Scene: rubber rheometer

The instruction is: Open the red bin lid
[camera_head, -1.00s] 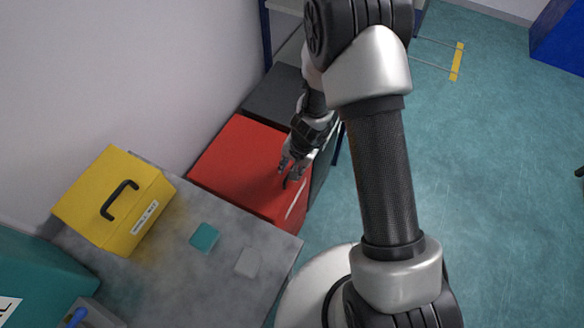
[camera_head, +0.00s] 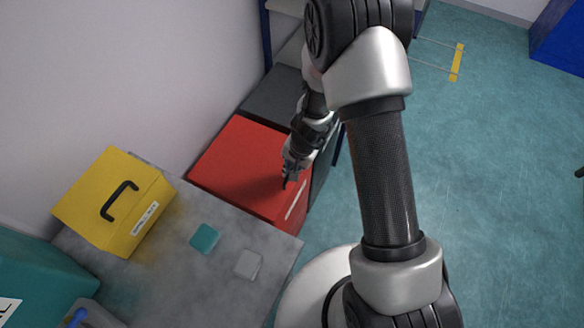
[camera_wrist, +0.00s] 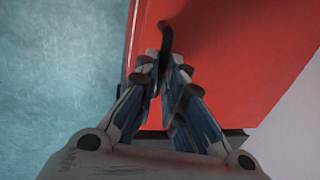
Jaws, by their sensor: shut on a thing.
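The red bin (camera_head: 245,165) stands beyond the grey table, and its flat red lid looks closed. A dark handle (camera_head: 285,183) rises from the lid near its right edge. My gripper (camera_head: 291,173) is at this handle, with its fingers drawn together. In the wrist view, the red lid (camera_wrist: 235,60) fills the right side, and the curved dark handle (camera_wrist: 166,38) runs in between the fingertips of my gripper (camera_wrist: 166,68). The gripper is shut on the handle. The fingers hide the handle's lower part.
A yellow box (camera_head: 118,205) with a black handle stands on the grey table (camera_head: 175,260). A teal square (camera_head: 205,238) and a pale square (camera_head: 248,264) lie nearby. A dark grey bin (camera_head: 275,97) adjoins the red one. Open floor (camera_head: 480,180) lies to the right.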

